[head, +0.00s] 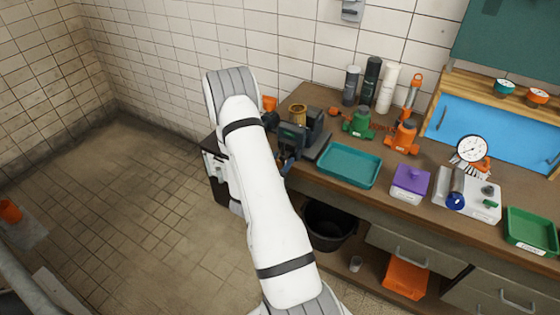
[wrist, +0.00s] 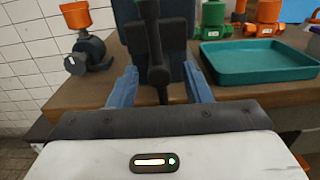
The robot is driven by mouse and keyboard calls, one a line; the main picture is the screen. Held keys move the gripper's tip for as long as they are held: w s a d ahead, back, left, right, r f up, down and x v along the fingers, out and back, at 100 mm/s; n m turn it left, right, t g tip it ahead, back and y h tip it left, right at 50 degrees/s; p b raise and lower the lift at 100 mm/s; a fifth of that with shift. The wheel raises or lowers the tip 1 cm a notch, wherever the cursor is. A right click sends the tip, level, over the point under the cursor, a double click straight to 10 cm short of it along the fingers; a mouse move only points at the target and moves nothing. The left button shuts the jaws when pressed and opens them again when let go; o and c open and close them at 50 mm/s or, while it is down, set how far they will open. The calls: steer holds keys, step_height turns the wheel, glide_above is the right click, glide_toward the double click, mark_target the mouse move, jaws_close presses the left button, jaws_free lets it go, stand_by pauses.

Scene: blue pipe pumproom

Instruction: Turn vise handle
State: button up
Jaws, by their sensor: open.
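The vise (head: 314,130) is dark grey and stands at the left end of the workbench in the head view. In the wrist view the vise body (wrist: 178,42) fills the top middle. Its handle (wrist: 155,50) is a dark bar running nearly upright in front of the body, with a thicker hub partway down. My gripper (wrist: 160,74) is open, with one blue finger on each side of the handle's lower part. Gaps show between the handle and both fingers. In the head view my gripper (head: 287,160) is small and partly hidden at the vise's front.
A teal tray (head: 349,165) lies right of the vise, also in the wrist view (wrist: 258,62). An orange-topped dark fitting (wrist: 87,42) stands to its left. Green (head: 358,123) and orange (head: 402,137) jacks stand behind the tray. A black bucket (head: 329,224) sits below the bench.

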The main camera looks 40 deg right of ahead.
steer(key=shift+c, duration=0.3)
jaws_close()
steer(key=shift+a, duration=0.15)
